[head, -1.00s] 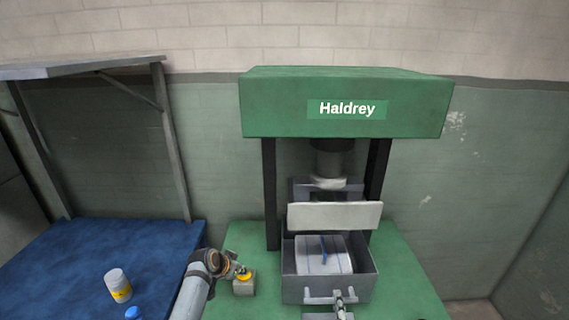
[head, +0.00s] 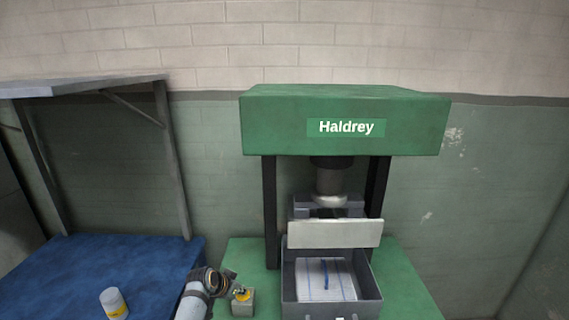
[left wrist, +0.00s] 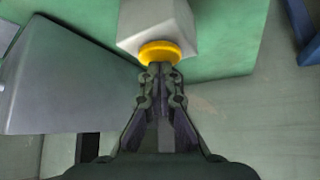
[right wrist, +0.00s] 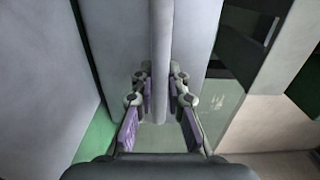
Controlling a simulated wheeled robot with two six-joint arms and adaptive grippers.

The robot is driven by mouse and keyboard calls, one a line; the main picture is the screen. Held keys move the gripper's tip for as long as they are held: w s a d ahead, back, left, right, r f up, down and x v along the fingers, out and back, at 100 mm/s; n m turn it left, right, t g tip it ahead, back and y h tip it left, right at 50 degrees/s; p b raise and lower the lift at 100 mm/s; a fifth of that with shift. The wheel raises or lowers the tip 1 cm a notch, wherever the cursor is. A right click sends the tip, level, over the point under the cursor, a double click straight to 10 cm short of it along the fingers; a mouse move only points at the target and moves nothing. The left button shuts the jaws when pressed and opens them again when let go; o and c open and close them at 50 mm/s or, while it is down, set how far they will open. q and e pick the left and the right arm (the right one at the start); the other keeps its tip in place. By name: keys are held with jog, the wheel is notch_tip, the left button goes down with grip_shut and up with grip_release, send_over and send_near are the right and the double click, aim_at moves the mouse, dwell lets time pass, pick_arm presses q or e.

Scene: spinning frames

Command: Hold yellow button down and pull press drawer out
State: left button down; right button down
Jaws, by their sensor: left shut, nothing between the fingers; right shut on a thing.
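The yellow button (head: 242,294) sits on a small grey box (head: 243,309) left of the press. My left gripper (head: 235,287) is shut and empty, with its tips against the button. The left wrist view shows the tips (left wrist: 161,67) touching the button's rim (left wrist: 160,52). The grey press drawer (head: 332,308) stands out below the press with a white, blue-lined block (head: 325,280) inside. My right gripper (right wrist: 160,78) is shut around the drawer's handle bar (right wrist: 160,35). In the head view the handle is mostly cut off by the bottom edge.
The green Haldrey press (head: 345,110) rises behind, with a pale plate (head: 335,234) above the drawer's back. Green bench top (head: 405,290) is free right of the drawer.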

pick_arm(q)
jog(key=shift+r, duration=3.05)
jog(key=shift+s, duration=0.15)
jog(key=s+r, duration=0.3)
jog(key=s, duration=0.3)
jog(key=shift+s, duration=0.4)
pick_arm(e)
jog(key=c, duration=1.1)
grip_release()
